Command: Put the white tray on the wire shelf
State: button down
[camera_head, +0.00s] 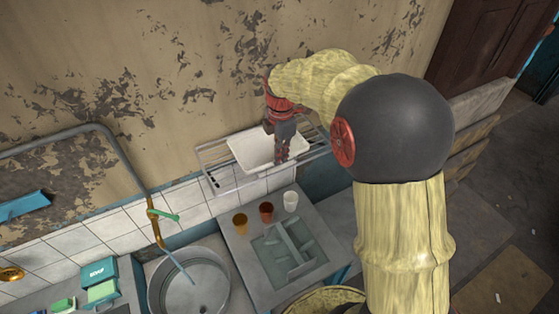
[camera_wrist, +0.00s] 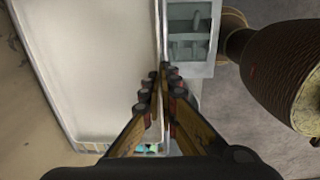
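The white tray (camera_head: 246,152) is a shallow rectangular dish. In the head view it lies over the wire shelf (camera_head: 216,184) on the wall and looks roughly level. I cannot tell whether its base rests on the wires. My gripper (camera_head: 283,160) points down at the tray's right edge. In the wrist view the tray (camera_wrist: 95,60) fills the left side, and my gripper's fingers (camera_wrist: 163,72) are close together with the tray's rim between them. The fingertips hide part of that rim.
Below the shelf is a counter with an orange cup (camera_head: 240,222), a brown cup (camera_head: 266,212), a white cup (camera_head: 291,200) and a grey divided tray (camera_head: 290,252). A round metal sink (camera_head: 190,288) and a tap pipe (camera_head: 152,212) are at the left.

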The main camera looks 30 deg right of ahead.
jog(key=shift+f, duration=1.35)
jog(key=shift+f, duration=0.15)
jog(key=c, duration=2.5)
grip_release()
jog(key=o, duration=0.4)
jog(key=shift+o, duration=0.3)
notch_tip(320, 180, up, 12)
jog(key=b, duration=0.1)
jog(key=s+a+r+m+t, duration=0.1)
jog(key=s+a+r+m, duration=0.2)
jog(key=s+m, duration=0.15)
jog(key=s+a+r+m+t, duration=0.1)
jog(key=s+a+r+m, duration=0.1)
jog(key=s+a+m, duration=0.3)
jog(key=s+a+f+m+t, duration=0.1)
jog(key=s+m, duration=0.3)
jog(key=s, duration=0.3)
jog(key=s+a+f+m+t, duration=0.1)
jog(key=s+a+m+t, duration=0.1)
jog(key=s+m, duration=0.2)
jog(key=s, duration=0.3)
jog(key=shift+a+f, duration=0.15)
jog(key=shift+f, duration=0.1)
